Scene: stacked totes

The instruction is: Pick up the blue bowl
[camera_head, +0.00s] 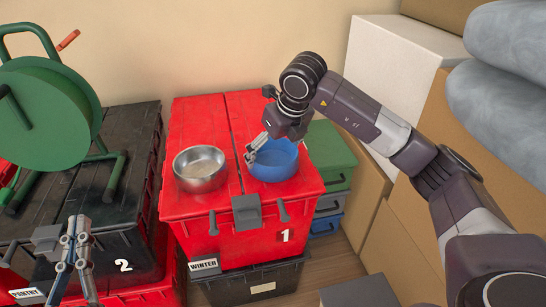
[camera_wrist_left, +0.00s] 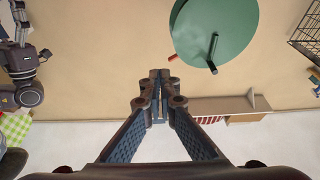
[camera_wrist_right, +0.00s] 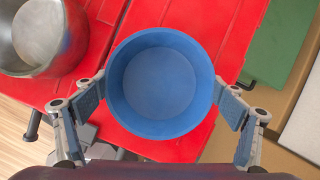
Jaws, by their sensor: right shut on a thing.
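The blue bowl (camera_head: 273,166) is upright at the red tote's lid, to the right of a metal bowl; I cannot tell whether it is just clear of the lid. In the head view the far finger is hidden. My left gripper (camera_head: 75,240) is away at the lower left, empty; in the left wrist view its fingertips (camera_wrist_left: 160,78) meet.
The metal bowl (camera_head: 200,168) stands on the red tote (camera_head: 225,225), close to the blue bowl. A green cable reel (camera_head: 45,110) stands on the black tote (camera_head: 140,135) at left. Green and grey totes (camera_head: 330,155) and cardboard boxes (camera_head: 395,245) crowd the right side.

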